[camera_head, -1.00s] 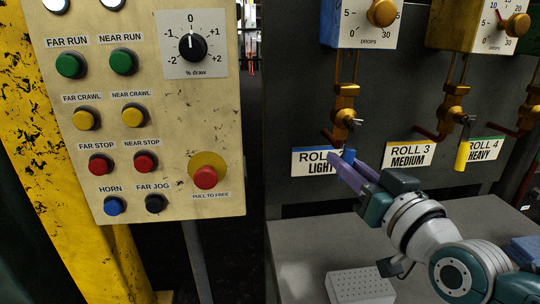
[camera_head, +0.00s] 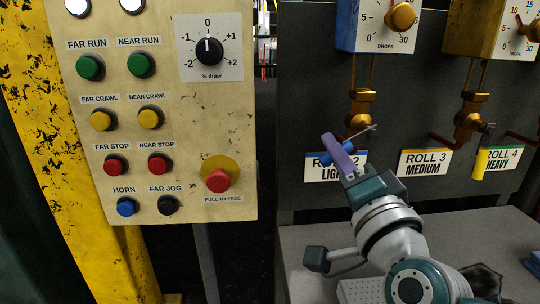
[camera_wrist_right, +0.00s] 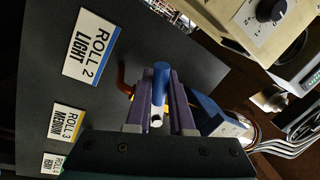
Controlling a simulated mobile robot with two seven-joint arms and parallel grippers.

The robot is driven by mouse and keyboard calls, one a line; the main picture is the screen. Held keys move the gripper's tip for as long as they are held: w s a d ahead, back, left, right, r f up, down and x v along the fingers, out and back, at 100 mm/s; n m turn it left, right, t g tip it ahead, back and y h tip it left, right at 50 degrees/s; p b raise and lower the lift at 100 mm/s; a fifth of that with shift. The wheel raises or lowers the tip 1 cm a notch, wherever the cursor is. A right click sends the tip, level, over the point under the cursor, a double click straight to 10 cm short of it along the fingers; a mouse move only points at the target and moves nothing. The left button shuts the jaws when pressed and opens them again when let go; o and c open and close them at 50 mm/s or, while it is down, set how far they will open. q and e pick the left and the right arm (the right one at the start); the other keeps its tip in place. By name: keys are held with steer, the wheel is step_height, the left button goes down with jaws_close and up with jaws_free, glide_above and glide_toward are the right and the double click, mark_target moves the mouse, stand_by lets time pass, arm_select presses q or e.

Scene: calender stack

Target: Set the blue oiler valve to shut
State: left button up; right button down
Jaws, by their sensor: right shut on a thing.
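The blue oiler valve handle (camera_head: 358,148) is on the brass valve (camera_head: 361,108) under the blue-edged oiler box, in front of the ROLL 2 LIGHT label (camera_head: 318,173). It lies near horizontal, sloping down to the left. My right gripper (camera_head: 338,152) has its purple fingers closed across the handle, hiding its middle. In the right wrist view, the blue handle (camera_wrist_right: 161,80) sits between the two purple fingers of my right gripper (camera_wrist_right: 160,95). My left gripper is in neither view.
The ROLL 3 MEDIUM valve (camera_head: 467,118) stands to the right, with a yellow handle (camera_head: 480,160) hanging down. A control panel (camera_head: 215,120) with several buttons is at the left. A grey bench (camera_head: 300,240) lies below.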

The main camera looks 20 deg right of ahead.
steer(key=m, duration=0.1)
steer(key=r+m, duration=0.1)
steer(key=m+h, duration=0.1)
steer(key=m, duration=0.1)
steer(key=shift+w+a+r, duration=0.1)
steer(key=shift+a+r, duration=0.25)
steer(key=shift+r, duration=0.05)
steer(key=shift+r+m+h+p, duration=0.2)
steer(key=shift+r+m+h, duration=0.1)
steer(key=shift+m, duration=0.45)
steer(key=shift+r+m+h+p, duration=0.2)
steer(key=shift+r+m, duration=0.1)
steer(key=shift+m, duration=0.45)
steer(key=c, duration=0.8)
jaws_free()
steer(key=v, duration=1)
steer(key=shift+r+p, duration=0.1)
steer(key=shift+p, duration=0.2)
steer(key=shift+r, duration=0.1)
